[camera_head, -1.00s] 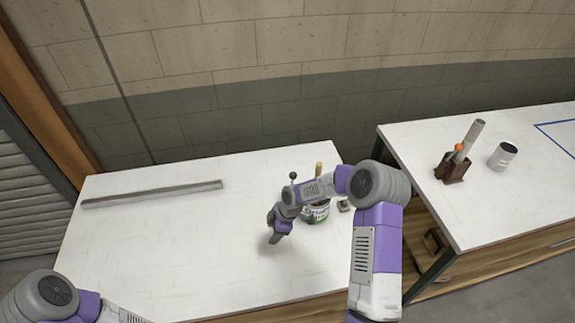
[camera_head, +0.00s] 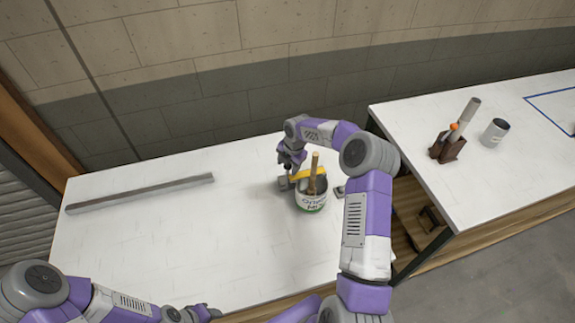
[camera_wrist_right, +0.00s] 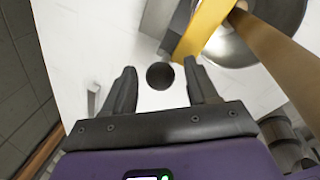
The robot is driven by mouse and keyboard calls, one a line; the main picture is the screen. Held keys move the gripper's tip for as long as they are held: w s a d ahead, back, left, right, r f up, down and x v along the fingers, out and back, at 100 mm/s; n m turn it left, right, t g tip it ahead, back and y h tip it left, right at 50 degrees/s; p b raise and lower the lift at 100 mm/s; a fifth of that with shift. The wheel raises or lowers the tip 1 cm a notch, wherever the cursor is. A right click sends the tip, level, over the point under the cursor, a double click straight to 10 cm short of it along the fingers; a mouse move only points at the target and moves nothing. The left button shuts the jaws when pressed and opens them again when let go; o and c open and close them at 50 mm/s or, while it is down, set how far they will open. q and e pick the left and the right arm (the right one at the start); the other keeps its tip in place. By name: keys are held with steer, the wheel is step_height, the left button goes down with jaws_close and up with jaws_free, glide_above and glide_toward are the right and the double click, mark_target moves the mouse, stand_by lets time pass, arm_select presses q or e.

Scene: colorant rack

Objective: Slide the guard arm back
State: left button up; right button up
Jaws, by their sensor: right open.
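The yellow guard arm (camera_head: 303,174) lies over the back of a white pot (camera_head: 311,201) with a wooden stick (camera_head: 314,170) standing in it. In the right wrist view the guard arm (camera_wrist_right: 203,28) shows at the top, beside the pot's metal-coloured inside (camera_wrist_right: 236,48). A round black knob (camera_wrist_right: 160,75) shows between my right fingertips. My right gripper (camera_head: 291,160) is open above the knob and behind the pot; I cannot tell if it touches the knob. In the head view the knob is hidden by the gripper. My left gripper (camera_head: 195,313) is low at the bottom edge, its jaws unclear.
A long grey bar (camera_head: 140,194) lies at the left on the white table (camera_head: 150,245). On the right table stand a brown holder (camera_head: 447,149) with a grey tube and a grey can (camera_head: 494,132). The table's front left is clear.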

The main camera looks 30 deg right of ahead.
steer(key=shift+w+f, duration=0.15)
steer(key=shift+f, duration=0.25)
steer(key=shift+f, duration=0.1)
steer(key=shift+c, duration=0.2)
jaws_close()
